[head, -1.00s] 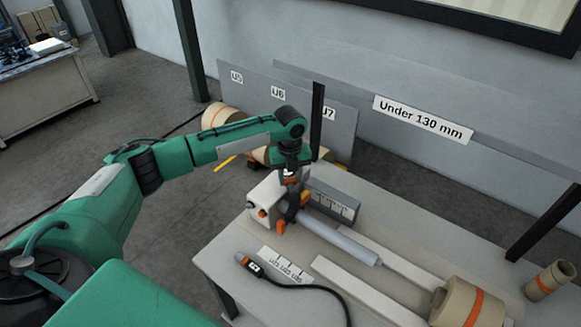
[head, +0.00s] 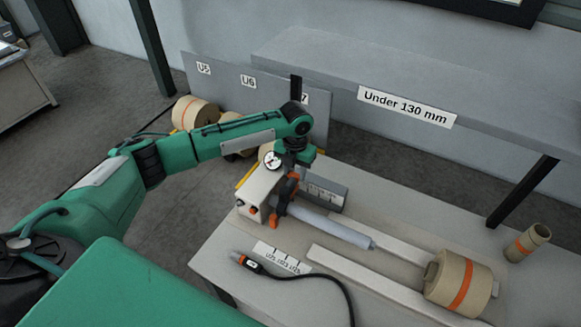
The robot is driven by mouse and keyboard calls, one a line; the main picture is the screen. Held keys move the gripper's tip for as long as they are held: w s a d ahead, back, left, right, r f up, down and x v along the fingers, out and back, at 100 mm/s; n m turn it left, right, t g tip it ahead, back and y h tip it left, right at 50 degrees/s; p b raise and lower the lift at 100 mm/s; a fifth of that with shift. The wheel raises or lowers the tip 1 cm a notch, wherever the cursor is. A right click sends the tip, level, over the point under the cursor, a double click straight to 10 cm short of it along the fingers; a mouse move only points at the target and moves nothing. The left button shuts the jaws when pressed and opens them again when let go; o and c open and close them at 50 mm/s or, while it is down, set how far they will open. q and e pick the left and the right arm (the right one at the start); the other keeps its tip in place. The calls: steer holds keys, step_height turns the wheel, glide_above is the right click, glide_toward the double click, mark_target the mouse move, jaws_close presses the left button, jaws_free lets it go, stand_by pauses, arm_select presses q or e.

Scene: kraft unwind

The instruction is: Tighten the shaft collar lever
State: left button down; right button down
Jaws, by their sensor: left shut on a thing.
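The shaft collar (head: 281,206) is a dark and orange part at the face of a pale box, around the near end of a grey shaft (head: 335,227). Its orange lever (head: 291,184) stands up beside the box. My left gripper (head: 294,174) comes down from above and is shut on the lever, as far as I can tell. The fingertips are small and partly hidden by the wrist. My right gripper is not in view.
The pale box (head: 259,187) carries a dial gauge (head: 271,160). A black cable with an orange-tipped handle (head: 250,264) lies in front. A shelf marked "Under 130 mm" (head: 405,106) runs behind.

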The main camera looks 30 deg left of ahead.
arm_select(q)
steer(key=shift+d+m, duration=0.2)
steer(key=shift+m, duration=0.1)
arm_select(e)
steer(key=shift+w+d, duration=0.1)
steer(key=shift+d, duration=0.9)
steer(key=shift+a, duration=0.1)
arm_select(q)
steer(key=c, duration=1.1)
jaws_free()
steer(key=shift+o, duration=0.9)
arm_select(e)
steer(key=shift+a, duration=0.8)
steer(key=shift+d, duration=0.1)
